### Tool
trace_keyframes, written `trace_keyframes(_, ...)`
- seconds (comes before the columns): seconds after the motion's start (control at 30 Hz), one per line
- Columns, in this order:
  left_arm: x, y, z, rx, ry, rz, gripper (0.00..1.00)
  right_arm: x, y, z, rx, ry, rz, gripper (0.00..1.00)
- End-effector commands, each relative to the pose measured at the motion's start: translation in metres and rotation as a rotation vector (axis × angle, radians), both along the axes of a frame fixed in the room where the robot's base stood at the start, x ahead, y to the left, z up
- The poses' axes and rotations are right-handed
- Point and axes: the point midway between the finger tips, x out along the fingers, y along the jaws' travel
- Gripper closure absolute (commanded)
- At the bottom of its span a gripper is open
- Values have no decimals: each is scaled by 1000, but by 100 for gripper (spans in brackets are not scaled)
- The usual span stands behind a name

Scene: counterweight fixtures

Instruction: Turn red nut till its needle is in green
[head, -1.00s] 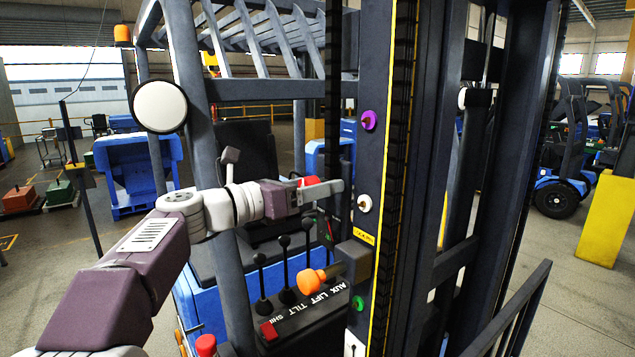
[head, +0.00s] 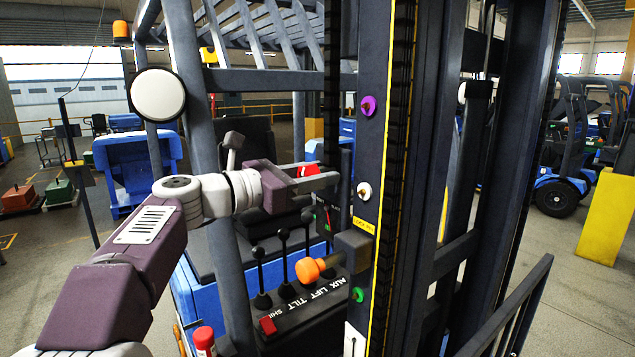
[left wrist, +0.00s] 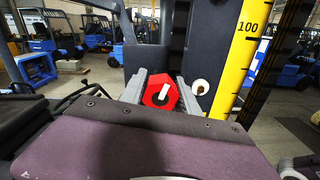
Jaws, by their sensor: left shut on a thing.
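My left gripper (head: 325,178) reaches in from the left beside the mast, at about the height of the white knob. In the left wrist view, the red nut (left wrist: 152,97), six-sided with a white stripe, sits between the two grey fingers, and they are shut on it. In the head view only part of the red nut (head: 309,171) shows behind the fingers. Below it is a small dark gauge (head: 326,218) with red and green marks; its needle is too small to read. My right gripper is not in view.
The mast post carries a purple knob (head: 368,106), a white knob (head: 364,191) and a green knob (head: 358,295). An orange knob (head: 308,270) sticks out below my gripper. Several black levers stand on the console (head: 300,312). A yellow scale (left wrist: 240,50) runs beside the post.

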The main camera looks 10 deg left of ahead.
Motion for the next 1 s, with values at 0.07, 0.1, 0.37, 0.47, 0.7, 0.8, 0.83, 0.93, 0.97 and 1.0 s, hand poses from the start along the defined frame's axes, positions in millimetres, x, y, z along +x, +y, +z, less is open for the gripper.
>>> trace_keyframes(0.07, 0, 0, -3, 53, -54, 0, 100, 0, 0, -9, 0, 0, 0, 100)
trace_keyframes(0.1, 0, 0, -3, 79, -80, 0, 100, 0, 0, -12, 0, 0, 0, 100)
trace_keyframes(0.37, 0, 0, -3, 256, -254, 0, 100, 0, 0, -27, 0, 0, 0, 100)
trace_keyframes(0.47, 0, 0, -3, 320, -318, 0, 100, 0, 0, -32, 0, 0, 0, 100)
trace_keyframes(0.7, 1, 1, -2, 456, -453, 1, 100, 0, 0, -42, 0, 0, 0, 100)
trace_keyframes(0.8, 1, 1, -1, 500, -497, 0, 100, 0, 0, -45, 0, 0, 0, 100)
trace_keyframes(0.83, 1, 1, -1, 513, -509, 1, 100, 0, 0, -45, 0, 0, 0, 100)
trace_keyframes(0.93, 1, 1, -1, 549, -543, 0, 100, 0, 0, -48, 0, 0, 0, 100)
trace_keyframes(0.97, 1, 1, -1, 556, -551, 0, 100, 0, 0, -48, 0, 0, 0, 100)
trace_keyframes(1.0, 1, 1, -1, 568, -562, 0, 100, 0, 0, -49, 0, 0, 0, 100)
